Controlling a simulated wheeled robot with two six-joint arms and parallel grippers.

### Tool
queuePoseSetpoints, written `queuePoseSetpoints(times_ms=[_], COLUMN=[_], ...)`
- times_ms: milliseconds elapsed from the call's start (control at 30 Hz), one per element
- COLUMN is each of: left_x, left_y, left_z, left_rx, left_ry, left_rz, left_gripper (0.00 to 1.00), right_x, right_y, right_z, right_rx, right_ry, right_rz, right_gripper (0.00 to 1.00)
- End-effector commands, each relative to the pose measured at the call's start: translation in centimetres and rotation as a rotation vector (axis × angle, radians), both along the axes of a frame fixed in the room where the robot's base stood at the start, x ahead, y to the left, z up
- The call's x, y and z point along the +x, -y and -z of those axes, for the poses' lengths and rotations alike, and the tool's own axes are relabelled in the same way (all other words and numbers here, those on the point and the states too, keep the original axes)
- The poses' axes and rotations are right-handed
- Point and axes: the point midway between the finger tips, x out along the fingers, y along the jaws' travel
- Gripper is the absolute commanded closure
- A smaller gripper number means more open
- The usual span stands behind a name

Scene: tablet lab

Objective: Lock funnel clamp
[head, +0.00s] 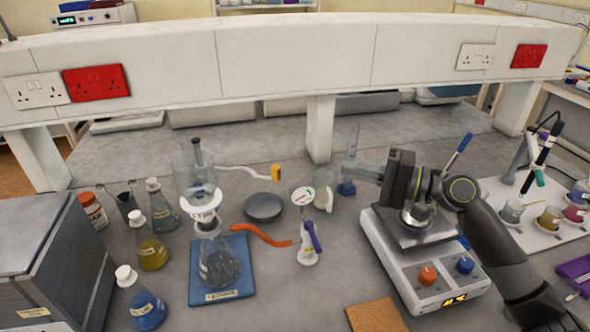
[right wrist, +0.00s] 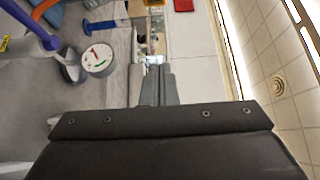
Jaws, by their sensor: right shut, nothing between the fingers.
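The glass funnel (head: 195,176) stands upright on a conical flask (head: 219,264) at the left. A white collar (head: 204,203), which looks like the clamp, sits between them. A pale curved strip (head: 240,170) with an orange-yellow end (head: 277,172) sticks out to the right beside the funnel; I cannot tell whether it is the clamp's lever. My right gripper (head: 366,173) is shut and empty, well right of the funnel, pointing left. Its closed fingers (right wrist: 153,80) show in the right wrist view, where the funnel is not clearly seen. My left gripper is not in view.
The flask stands on a blue base (head: 222,290). An orange hose (head: 262,237) runs to a gauge (head: 303,196) and purple-handled valve (head: 312,235) between gripper and funnel. A hotplate (head: 428,262) lies under my right arm. Bottles (head: 152,250) crowd the left. A grey dish (head: 263,207) lies behind the hose.

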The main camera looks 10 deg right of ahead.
Motion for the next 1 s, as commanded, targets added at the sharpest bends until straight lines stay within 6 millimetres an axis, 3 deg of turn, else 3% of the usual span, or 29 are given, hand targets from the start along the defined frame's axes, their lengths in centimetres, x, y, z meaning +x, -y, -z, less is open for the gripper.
queuePoseSetpoints(times_ms=[267,800,1000], left_x=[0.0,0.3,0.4], left_y=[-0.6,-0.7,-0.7], left_z=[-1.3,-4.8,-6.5], left_rx=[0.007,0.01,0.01], left_ry=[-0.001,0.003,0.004], left_rz=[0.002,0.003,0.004], left_gripper=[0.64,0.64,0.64], right_x=[1.2,5.8,4.0], right_y=[-1.8,-8.4,-10.3], right_z=[-0.4,-0.4,-0.3], right_rx=[0.005,0.005,0.001], right_ry=[0.002,-0.002,0.0], right_rz=[-0.002,-0.003,-0.002], right_gripper=[1.0,1.0,1.0])
